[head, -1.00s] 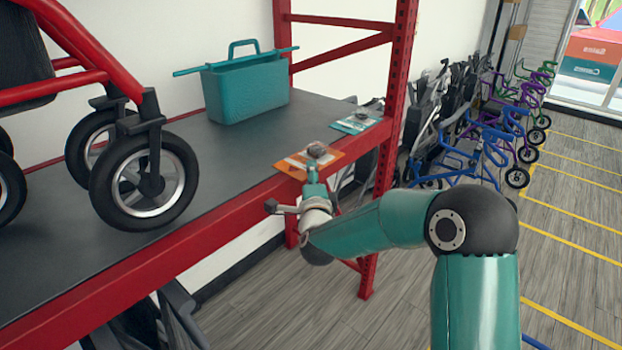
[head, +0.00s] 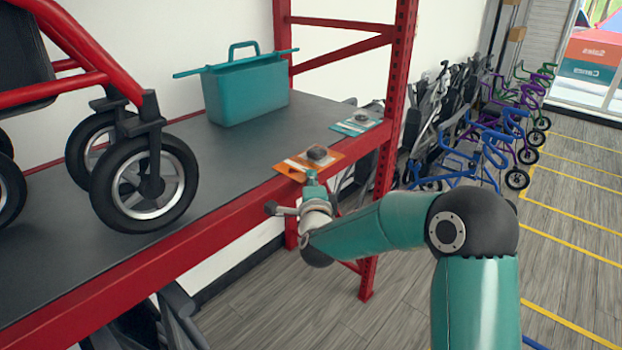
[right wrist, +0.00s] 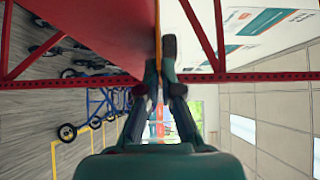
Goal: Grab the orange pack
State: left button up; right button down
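The orange pack (head: 291,166) is a flat card with a dark lump on it, at the front edge of the grey shelf, partly over the red beam. My right gripper (head: 312,184) is at its near edge in the head view. In the right wrist view the pack (right wrist: 157,22) is a thin orange strip seen edge-on. There the fingers of my right gripper (right wrist: 159,76) lie close on both sides of it and look shut on it. The pack's underside is hidden. My left gripper is not in view.
A teal pack (head: 356,122) lies farther along the shelf (head: 235,150). A teal basket (head: 247,94) stands behind. A wheeled frame (head: 150,180) is at left. A red upright (head: 390,100) rises right of the packs.

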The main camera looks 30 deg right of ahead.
jog(key=shift+r, duration=0.1)
notch_tip(320, 180, up, 2)
jog(key=shift+r+p, duration=0.15)
jog(key=shift+p, duration=0.3)
jog(key=s+a+r, duration=0.2)
jog(key=s+a, duration=0.1)
jog(key=s, duration=0.3)
jog(key=s+a+r+b, duration=0.1)
jog(key=s+a+r, duration=0.2)
jog(key=s, duration=0.3)
jog(key=shift+a, duration=0.6)
